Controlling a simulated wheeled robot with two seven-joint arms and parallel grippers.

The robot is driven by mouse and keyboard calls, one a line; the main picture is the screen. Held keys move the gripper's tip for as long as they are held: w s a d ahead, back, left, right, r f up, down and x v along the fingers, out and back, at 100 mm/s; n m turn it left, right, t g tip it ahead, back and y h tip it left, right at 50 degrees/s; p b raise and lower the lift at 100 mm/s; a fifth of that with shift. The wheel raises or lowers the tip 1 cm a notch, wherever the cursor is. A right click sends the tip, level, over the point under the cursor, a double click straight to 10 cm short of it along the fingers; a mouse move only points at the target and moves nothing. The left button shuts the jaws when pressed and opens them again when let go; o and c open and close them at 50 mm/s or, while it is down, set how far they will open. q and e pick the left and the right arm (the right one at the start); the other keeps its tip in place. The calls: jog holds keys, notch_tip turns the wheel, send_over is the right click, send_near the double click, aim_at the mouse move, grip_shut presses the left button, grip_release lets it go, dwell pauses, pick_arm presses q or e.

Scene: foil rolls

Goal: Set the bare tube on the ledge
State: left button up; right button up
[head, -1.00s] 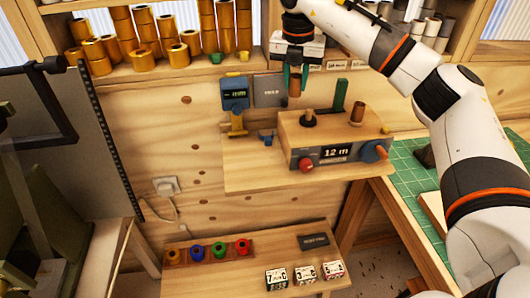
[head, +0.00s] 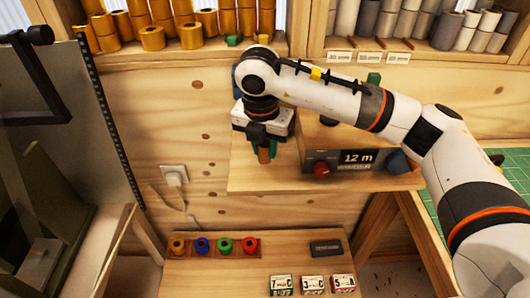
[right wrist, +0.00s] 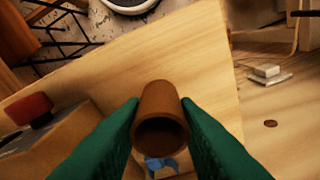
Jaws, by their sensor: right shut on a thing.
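The tube is over the wooden ledge (head: 240,182), which also shows in the right wrist view (right wrist: 205,85). I cannot tell whether the tube touches the ledge. My left gripper is not in view.
The machine with the 12 m display (head: 357,158) and red knob (head: 321,169) stands right of the tube. A small blue part (right wrist: 160,163) lies beyond the tube in the wrist view. A lower table (head: 225,275) holds coloured spools.

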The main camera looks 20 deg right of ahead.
notch_tip(320, 180, down, 2)
jog(key=shift+f+p, duration=0.2)
jog(key=shift+p, duration=0.15)
jog(key=shift+f, duration=0.25)
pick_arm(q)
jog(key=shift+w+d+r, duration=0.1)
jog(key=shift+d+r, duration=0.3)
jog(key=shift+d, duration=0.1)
pick_arm(e)
jog(key=shift+f, duration=0.15)
jog(key=o, duration=0.9)
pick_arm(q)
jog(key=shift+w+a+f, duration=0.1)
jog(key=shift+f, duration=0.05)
